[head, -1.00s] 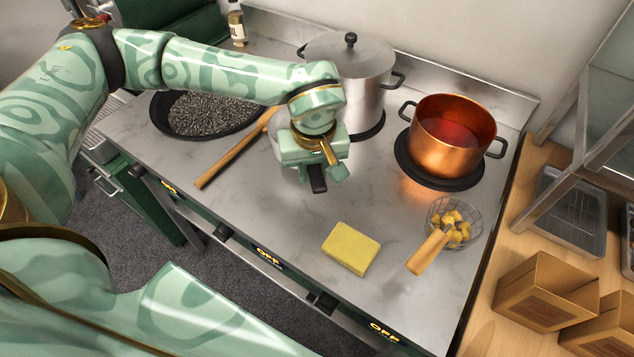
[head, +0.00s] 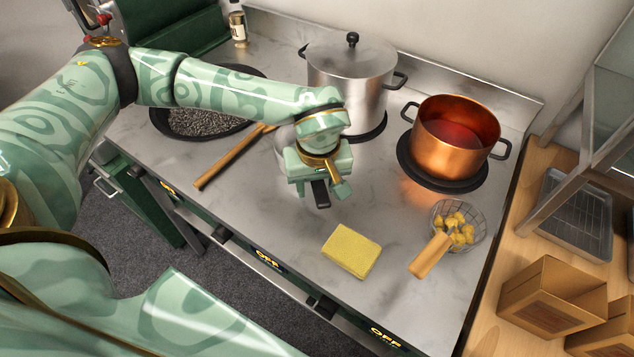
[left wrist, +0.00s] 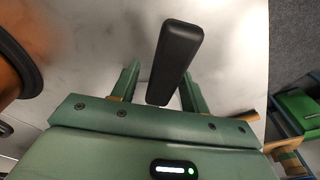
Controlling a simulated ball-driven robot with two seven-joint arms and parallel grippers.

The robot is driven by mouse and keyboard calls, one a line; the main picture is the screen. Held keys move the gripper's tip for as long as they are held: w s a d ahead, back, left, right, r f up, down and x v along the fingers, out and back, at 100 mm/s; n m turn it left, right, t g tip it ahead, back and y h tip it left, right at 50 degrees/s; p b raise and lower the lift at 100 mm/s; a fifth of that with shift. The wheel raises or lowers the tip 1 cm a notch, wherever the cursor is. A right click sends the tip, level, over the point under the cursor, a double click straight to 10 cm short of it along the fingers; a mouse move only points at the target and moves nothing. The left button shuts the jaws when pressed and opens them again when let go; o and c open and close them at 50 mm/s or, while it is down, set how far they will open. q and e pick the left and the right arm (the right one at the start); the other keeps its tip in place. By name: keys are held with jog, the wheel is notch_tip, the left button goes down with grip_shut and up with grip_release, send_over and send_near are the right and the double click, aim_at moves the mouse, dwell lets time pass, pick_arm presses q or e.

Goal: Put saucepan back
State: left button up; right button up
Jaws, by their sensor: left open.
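My left gripper (head: 322,192) is over the middle of the stovetop, pointing down, with its jaws open. A black handle (head: 320,197) shows below and between its fingers; I take it for the saucepan's handle. A pale rounded metal edge (head: 284,146) shows just left of the gripper, probably the saucepan's body. The rest of the pan is hidden behind the gripper and arm. My right gripper is out of view.
A lidded steel pot (head: 345,85) stands behind the gripper, a copper pot (head: 455,140) right of it. A dark pan (head: 205,122) with a wooden handle is at left. A yellow sponge (head: 351,251) and a strainer (head: 460,228) lie in front. Cardboard boxes (head: 545,300) stand at right.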

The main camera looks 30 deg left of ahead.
pick_arm(q)
jog(key=r+p, duration=0.1)
jog(key=r, duration=0.3)
jog(key=r+p, duration=0.1)
jog(key=r, duration=0.3)
jog(key=s+r+p, duration=0.1)
jog(key=r, duration=0.3)
jog(key=shift+d, duration=0.35)
